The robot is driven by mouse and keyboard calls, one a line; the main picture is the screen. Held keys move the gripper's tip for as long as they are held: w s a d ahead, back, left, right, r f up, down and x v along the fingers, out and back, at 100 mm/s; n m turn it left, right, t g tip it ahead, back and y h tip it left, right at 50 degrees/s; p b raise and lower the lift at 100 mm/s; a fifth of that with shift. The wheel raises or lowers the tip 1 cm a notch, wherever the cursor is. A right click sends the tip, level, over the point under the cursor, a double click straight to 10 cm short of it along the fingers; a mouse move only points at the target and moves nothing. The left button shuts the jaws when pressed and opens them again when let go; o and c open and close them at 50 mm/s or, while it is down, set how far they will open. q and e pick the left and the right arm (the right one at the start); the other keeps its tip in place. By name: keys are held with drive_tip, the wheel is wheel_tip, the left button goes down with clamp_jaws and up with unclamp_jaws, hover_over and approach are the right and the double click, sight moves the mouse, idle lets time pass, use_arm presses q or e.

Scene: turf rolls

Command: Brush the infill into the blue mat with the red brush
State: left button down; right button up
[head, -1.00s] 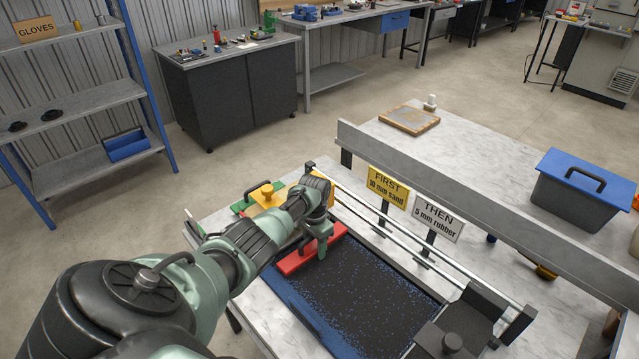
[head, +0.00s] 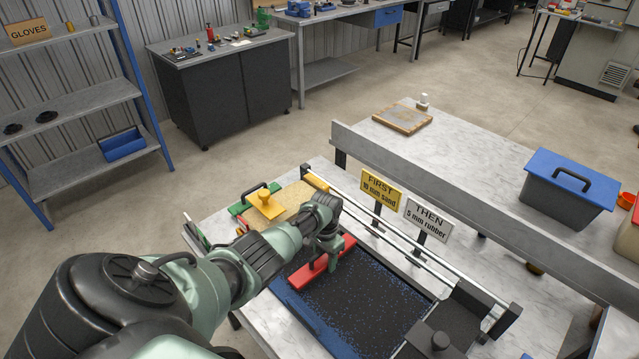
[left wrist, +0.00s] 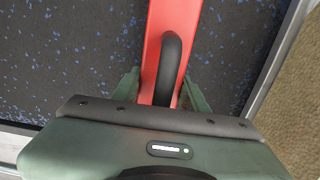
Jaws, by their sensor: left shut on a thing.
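The red brush (head: 308,275) lies across the left part of the blue mat (head: 293,305). My left gripper (head: 331,257) is shut on the brush's dark handle, which shows between its fingers in the left wrist view (left wrist: 170,65). Dark infill (head: 365,300) with blue specks covers most of the mat. Plain blue shows along the mat's near-left edge. In the left wrist view, dark speckled surface lies on both sides of the brush. The arm and gripper hide part of the brush and mat. My right gripper is not in view.
Metal rails (head: 410,250) run along the mat's far side, with a yellow sign (head: 382,188) and a white sign (head: 427,219) behind. A dark block (head: 440,340) stands at the near right end.

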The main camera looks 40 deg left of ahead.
sight(311, 253)
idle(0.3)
use_arm(q)
drive_tip(key=shift+a+f+b, duration=0.1)
drive_tip(key=shift+a+b, duration=0.5)
drive_tip(key=a+b, duration=0.2)
drive_tip(key=a, duration=0.2)
drive_tip(key=shift+w+b, duration=0.2)
drive_tip(key=shift+b, duration=0.2)
drive_tip(key=shift+a, duration=0.55)
